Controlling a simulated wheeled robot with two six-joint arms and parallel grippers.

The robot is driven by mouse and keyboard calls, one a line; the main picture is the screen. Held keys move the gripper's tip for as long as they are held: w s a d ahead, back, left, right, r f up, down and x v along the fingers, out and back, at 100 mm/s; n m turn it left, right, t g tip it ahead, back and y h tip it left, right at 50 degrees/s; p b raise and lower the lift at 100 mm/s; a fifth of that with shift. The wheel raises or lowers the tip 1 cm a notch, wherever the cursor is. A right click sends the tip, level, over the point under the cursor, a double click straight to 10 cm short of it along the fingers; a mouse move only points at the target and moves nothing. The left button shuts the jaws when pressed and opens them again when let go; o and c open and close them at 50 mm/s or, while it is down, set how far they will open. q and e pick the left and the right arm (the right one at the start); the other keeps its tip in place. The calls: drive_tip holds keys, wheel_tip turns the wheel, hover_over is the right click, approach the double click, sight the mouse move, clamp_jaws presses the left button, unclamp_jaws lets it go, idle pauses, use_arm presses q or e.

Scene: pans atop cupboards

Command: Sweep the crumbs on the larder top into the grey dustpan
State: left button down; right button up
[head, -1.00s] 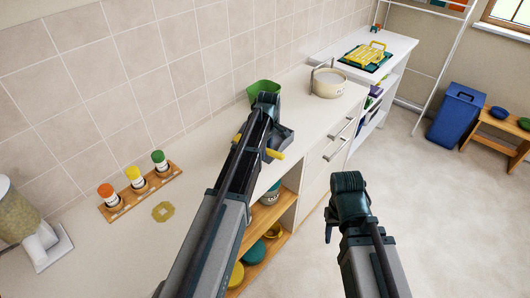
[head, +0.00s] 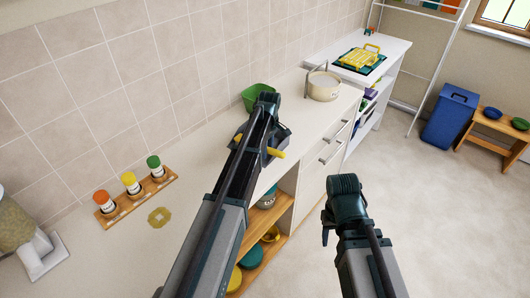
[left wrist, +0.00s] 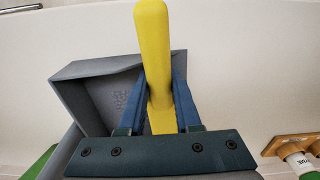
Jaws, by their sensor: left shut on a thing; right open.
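My left gripper (left wrist: 159,85) is shut on a yellow handle (left wrist: 152,50) in the left wrist view. Two ends of yellow also show on either side of my left arm in the head view (head: 275,153). The handle's far end, and what it belongs to, are hidden. The grey dustpan (left wrist: 95,85) lies right behind the handle. In the head view the dustpan (head: 281,137) is largely covered by my left arm, on the pale worktop (head: 205,150). I cannot make out any crumbs. My right gripper (head: 326,236) is open and empty, over the floor in front of the cupboards.
A green tub (head: 256,95) stands just behind my left gripper. A cream pan (head: 323,87) is further right. The tiled wall bounds the back; worktop between is clear.

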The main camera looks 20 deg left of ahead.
use_arm(q)
drive_tip(key=shift+w+d, duration=0.1)
drive_tip(key=shift+w, duration=0.1)
drive_tip(key=r+p, duration=0.1)
drive_tip(key=s+r+p, duration=0.1)
drive_tip(key=r+p, duration=0.2)
drive_tip(key=shift+s+a+r+p, duration=0.15)
drive_tip(key=shift+a+r+p, duration=0.1)
drive_tip(key=shift+r+p, duration=0.15)
drive_tip(key=shift+f, duration=0.1)
idle(0.4)
